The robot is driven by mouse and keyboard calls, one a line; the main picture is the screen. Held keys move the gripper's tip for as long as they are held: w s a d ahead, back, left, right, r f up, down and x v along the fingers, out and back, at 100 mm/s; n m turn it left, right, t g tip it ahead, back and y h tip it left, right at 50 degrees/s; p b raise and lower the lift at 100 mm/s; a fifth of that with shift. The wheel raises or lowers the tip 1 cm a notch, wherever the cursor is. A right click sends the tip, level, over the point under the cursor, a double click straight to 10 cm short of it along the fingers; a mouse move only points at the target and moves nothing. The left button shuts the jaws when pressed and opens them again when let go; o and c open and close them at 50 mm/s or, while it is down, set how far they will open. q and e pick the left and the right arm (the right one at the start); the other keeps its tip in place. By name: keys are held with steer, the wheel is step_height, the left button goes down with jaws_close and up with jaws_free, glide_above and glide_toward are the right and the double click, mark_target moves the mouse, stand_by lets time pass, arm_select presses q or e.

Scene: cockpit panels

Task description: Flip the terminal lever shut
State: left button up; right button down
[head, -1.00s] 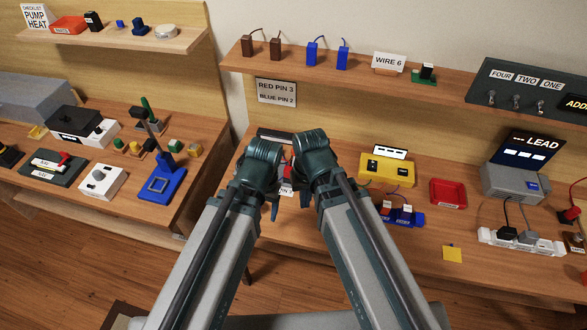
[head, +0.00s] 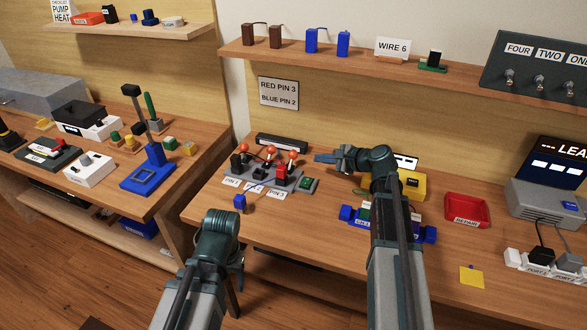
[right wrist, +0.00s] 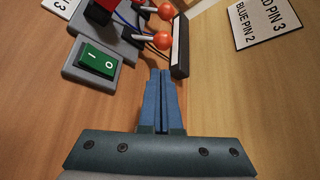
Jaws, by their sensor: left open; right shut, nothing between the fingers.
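The grey terminal block (head: 258,178) stands at the table's back left, with PIN labels along its front edge. Several levers with orange ball knobs (head: 271,149) rise from it; two knobs (right wrist: 162,40) also show in the right wrist view. A red terminal part (head: 281,176) sits by the right-hand lever. My right gripper (head: 325,158) is shut and empty, just right of the knobs and apart from them; its blue fingers (right wrist: 160,98) lie together in the right wrist view. My left gripper (head: 225,245) is open, low in front of the table edge; its fingers are mostly hidden.
A green rocker switch (head: 309,184) is at the block's right end. A blue plug (head: 239,202) with a wire lies in front of the block. A black bar (head: 282,143) stands behind it. A yellow box (head: 412,184) and red tray (head: 466,208) are to the right.

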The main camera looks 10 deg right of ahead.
mark_target(292, 160)
steer(key=shift+w+d+m, duration=0.15)
steer(key=shift+d+m, duration=0.15)
steer(key=shift+d, duration=0.05)
steer(key=b+x, duration=0.4)
steer(key=x, duration=0.5)
steer(key=shift+w+a+f, duration=0.15)
steer(key=shift+w+a, duration=0.15)
steer(key=shift+w, duration=0.15)
